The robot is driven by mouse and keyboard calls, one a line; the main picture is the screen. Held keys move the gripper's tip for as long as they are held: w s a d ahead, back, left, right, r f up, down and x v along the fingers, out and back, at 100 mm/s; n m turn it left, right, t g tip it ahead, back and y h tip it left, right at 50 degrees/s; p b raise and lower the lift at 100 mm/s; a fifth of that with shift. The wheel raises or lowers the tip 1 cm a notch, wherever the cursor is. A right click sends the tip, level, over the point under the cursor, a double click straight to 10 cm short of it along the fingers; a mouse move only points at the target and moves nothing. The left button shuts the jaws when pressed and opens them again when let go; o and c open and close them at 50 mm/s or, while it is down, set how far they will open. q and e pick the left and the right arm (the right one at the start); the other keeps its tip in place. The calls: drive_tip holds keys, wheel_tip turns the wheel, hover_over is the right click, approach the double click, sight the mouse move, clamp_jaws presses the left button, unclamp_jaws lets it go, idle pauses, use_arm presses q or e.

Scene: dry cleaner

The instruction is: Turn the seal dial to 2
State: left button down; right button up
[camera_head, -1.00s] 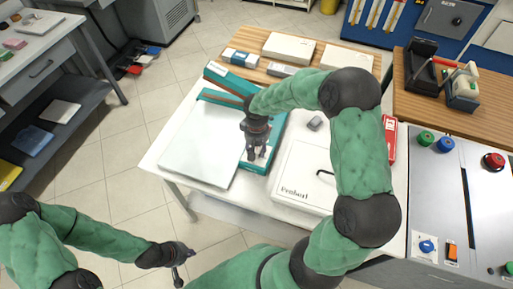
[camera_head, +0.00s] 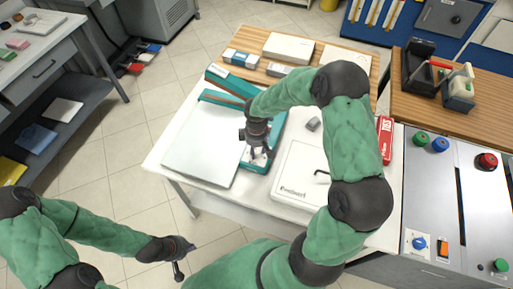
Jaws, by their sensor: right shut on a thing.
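The teal sealer (camera_head: 273,131) stands on the white table, with its long teal arm raised toward the back left. My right gripper (camera_head: 255,156) points down at the sealer's front control plate. It is shut on a small part there, which looks to be the seal dial. The fingers hide the dial, so its number and pointer cannot be read. My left gripper (camera_head: 182,262) hangs over the floor at the lower middle, away from the table, and its fingers are too small to judge.
A flat pale plate (camera_head: 203,150) lies left of the sealer. A white box (camera_head: 300,168) with a black handle and a small grey block (camera_head: 313,124) lie to its right. A control panel (camera_head: 432,190) with coloured knobs stands at the far right.

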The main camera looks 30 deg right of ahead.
sight(256, 150)
drive_tip(key=shift+n, duration=0.3)
drive_tip(key=o, duration=1.1)
drive_tip(key=shift+o, duration=0.2)
wheel_tip(256, 150, up, 12)
idle(0.4)
